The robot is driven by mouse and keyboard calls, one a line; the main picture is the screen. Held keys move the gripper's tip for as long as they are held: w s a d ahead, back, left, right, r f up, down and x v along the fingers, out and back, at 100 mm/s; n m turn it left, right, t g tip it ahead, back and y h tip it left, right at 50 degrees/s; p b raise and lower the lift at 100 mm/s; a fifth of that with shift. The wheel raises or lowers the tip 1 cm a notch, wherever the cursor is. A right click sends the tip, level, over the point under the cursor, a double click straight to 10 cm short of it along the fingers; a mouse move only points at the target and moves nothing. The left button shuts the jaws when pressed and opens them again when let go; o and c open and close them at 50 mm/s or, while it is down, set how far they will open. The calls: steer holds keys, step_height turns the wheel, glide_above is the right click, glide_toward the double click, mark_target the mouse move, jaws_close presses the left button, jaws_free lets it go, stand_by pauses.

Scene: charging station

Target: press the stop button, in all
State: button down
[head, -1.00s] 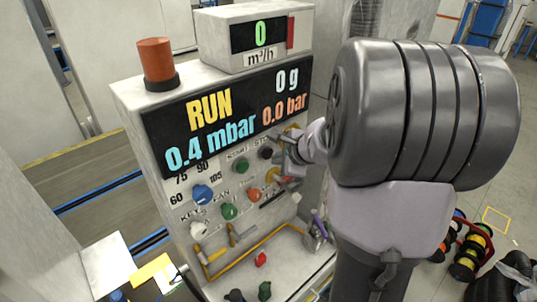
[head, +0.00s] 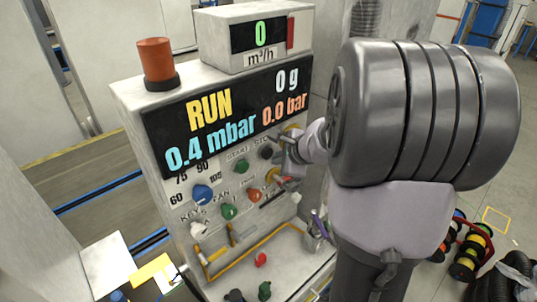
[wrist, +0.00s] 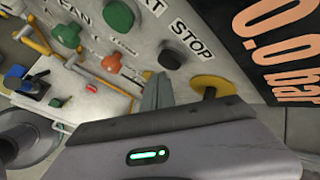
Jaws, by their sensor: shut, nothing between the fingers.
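The stop button (head: 266,152) is a round black button on the front of the pale control panel, below the display. In the wrist view the black stop button (wrist: 173,55) sits beside its STOP label. My gripper (head: 280,153) is shut and empty, just right of the button in the head view. In the wrist view the closed fingertips (wrist: 158,84) point at the panel close to the button's lower edge. I cannot tell whether they touch it.
The display (head: 230,115) reads RUN, 0.4 mbar, 0.0 bar and 0 g. A green start button (head: 242,166) is left of stop. An orange-red button (head: 254,195) is below. A yellow part (wrist: 212,86) stands out near my fingers. An orange beacon (head: 155,60) tops the cabinet.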

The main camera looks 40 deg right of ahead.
steer(key=shift+w, duration=0.45)
steer(key=shift+w, duration=0.45)
stand_by(0.6)
steer(key=shift+s, duration=0.15)
steer(key=shift+s+b, duration=0.4)
steer(key=shift+s, duration=0.35)
steer(key=shift+s+d+b, duration=0.2)
steer(key=shift+s+b, duration=0.45)
steer(key=shift+s, duration=1.85)
